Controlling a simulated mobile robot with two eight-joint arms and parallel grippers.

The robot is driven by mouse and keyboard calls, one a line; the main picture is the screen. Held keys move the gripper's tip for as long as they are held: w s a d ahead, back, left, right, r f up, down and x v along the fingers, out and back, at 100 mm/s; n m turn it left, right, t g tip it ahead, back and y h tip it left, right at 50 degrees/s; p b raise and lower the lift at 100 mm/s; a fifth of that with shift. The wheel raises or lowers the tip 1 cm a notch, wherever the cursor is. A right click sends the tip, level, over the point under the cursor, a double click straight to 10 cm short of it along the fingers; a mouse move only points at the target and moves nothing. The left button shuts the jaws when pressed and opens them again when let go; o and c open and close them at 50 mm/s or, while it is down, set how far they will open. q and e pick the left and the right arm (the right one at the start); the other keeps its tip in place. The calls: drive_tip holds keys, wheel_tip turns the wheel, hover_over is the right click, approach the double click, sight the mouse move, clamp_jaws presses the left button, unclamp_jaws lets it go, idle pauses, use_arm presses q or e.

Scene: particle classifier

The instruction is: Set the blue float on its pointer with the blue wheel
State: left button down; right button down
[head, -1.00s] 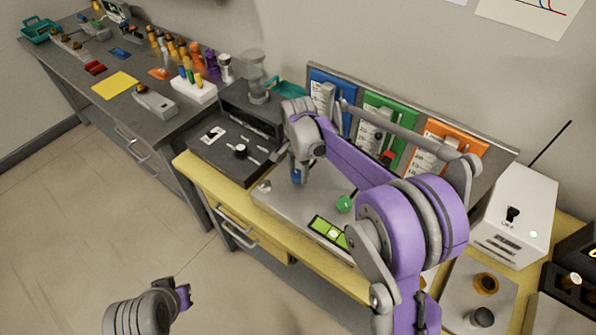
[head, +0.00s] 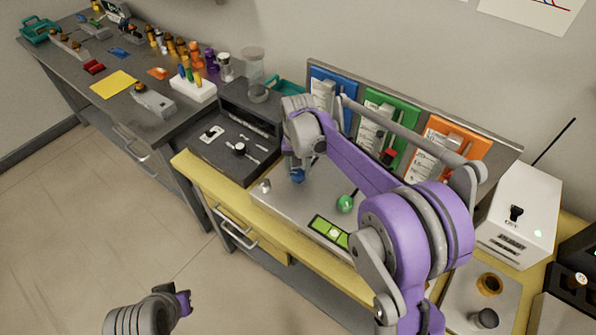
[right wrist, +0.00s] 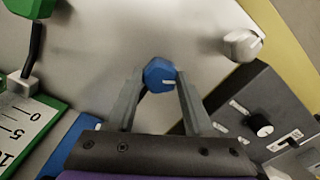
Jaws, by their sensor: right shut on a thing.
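The blue wheel (head: 298,175) is a small knob at the left of the grey console plate. In the right wrist view it is a faceted blue knob (right wrist: 158,75) with a white mark, between the fingertips. My right gripper (right wrist: 160,82) is shut on it. The blue gauge panel (head: 344,78) stands at the back, partly behind my right arm. Its blue float and pointer cannot be made out. A corner of the blue panel (right wrist: 72,146) shows in the right wrist view. My left gripper (head: 185,302) hangs low over the floor, away from the bench.
Green (head: 392,108) and orange (head: 470,138) gauge panels stand behind. A dark box (head: 236,145) is at left, a white box (head: 518,213) at right.

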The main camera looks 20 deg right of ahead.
sight(298, 173)
drive_tip(key=shift+n, duration=2.2)
drive_tip(key=shift+c, duration=1.4)
unclamp_jaws()
wheel_tip(298, 173, up, 11)
drive_tip(key=shift+f, duration=0.1)
